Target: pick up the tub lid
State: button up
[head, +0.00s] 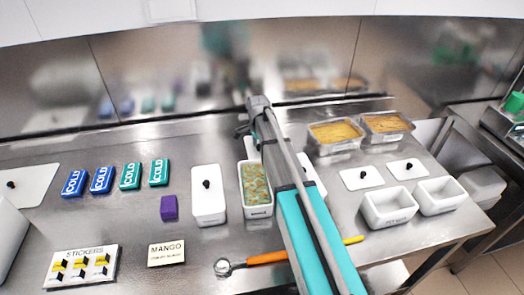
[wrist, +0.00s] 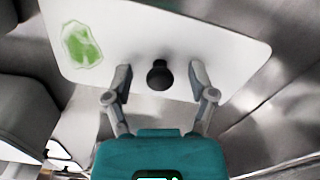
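The tub lid (wrist: 215,35) is a white rectangular plate with a black round knob (wrist: 160,74) and a green patch near its left end. In the wrist view my gripper (wrist: 160,76) is open, with one finger on each side of the knob and a gap on both sides. In the head view my gripper (head: 258,104) is at the back of the steel counter, and my arm hides much of what lies beneath it. A long tub (head: 258,211) with yellow-green contents stands left of my arm.
A white lidded tub (head: 208,205) and a purple block (head: 169,208) stand further left, near blue and green COLD packs (head: 101,180). Right of my arm are two small lids (head: 362,178), two empty white tubs (head: 390,208) and clear trays (head: 336,135). An orange-handled tool (head: 268,258) lies in front.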

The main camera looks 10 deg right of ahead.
aim_at(259, 146)
grip_shut()
jog(key=shift+r, duration=0.15)
notch_tip(259, 146, up, 10)
jog(key=p, duration=1)
dwell(0.8)
jog(key=shift+s, duration=0.15)
